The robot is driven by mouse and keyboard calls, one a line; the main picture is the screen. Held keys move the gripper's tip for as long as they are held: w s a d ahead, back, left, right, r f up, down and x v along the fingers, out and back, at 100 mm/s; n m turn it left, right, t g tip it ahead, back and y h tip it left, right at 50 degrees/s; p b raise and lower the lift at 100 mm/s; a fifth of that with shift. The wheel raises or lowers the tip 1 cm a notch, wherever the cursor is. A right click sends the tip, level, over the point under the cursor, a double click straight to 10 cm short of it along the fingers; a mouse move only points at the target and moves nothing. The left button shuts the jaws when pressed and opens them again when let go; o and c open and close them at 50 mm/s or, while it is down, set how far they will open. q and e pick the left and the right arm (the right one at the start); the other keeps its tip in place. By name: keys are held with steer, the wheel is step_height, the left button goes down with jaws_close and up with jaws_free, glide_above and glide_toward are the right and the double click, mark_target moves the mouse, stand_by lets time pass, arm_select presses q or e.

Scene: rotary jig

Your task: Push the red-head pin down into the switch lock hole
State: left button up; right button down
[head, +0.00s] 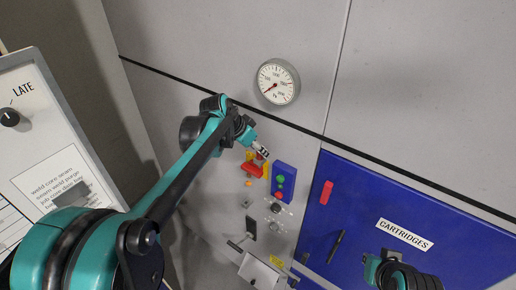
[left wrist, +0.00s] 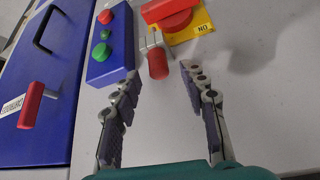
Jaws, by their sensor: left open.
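The red-head pin (left wrist: 158,64) shows in the left wrist view just beyond my left fingertips, between their lines. Its head is beside a small metal bracket (left wrist: 151,41) at the edge of the yellow switch plate (left wrist: 193,31). The red switch handle (left wrist: 172,12) lies across that plate; it also shows in the head view (head: 251,170). My left gripper (left wrist: 158,80) is open and empty, its fingers apart on both sides of the pin's line. In the head view my left gripper (head: 263,153) is at the switch and hides the pin and lock hole.
A blue button box (head: 284,180) stands close to the right of the switch in the head view. Knobs (head: 275,208) and a grey box (head: 259,272) lie lower. A blue cartridge door with a red handle (head: 327,193) is further right. A gauge (head: 278,82) is above.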

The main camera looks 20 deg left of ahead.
arm_select(q)
steer(key=shift+r, duration=0.1)
steer(key=v, duration=1.1)
steer(key=shift+s+a+r, duration=0.15)
steer(key=shift+s+r, duration=0.05)
steer(key=shift+r, duration=0.1)
steer(key=shift+f, duration=0.1)
steer(key=s+d+f+n+y+b, duration=0.1)
steer(key=s+f+n+b, duration=0.1)
steer(key=s+f+b, duration=0.4)
steer(key=s+d+f+n+t+y+b, duration=0.1)
steer(key=s+f+b, duration=0.6)
steer(key=f+b, duration=0.8)
steer(key=s+d+f+n+y+b, duration=0.1)
steer(key=s+f+n+b, duration=0.2)
steer(key=f, duration=2.4)
steer(key=s+b, duration=0.3)
steer(key=b, duration=0.5)
steer(key=shift+s+d+t, duration=0.3)
steer(key=shift+f, duration=0.15)
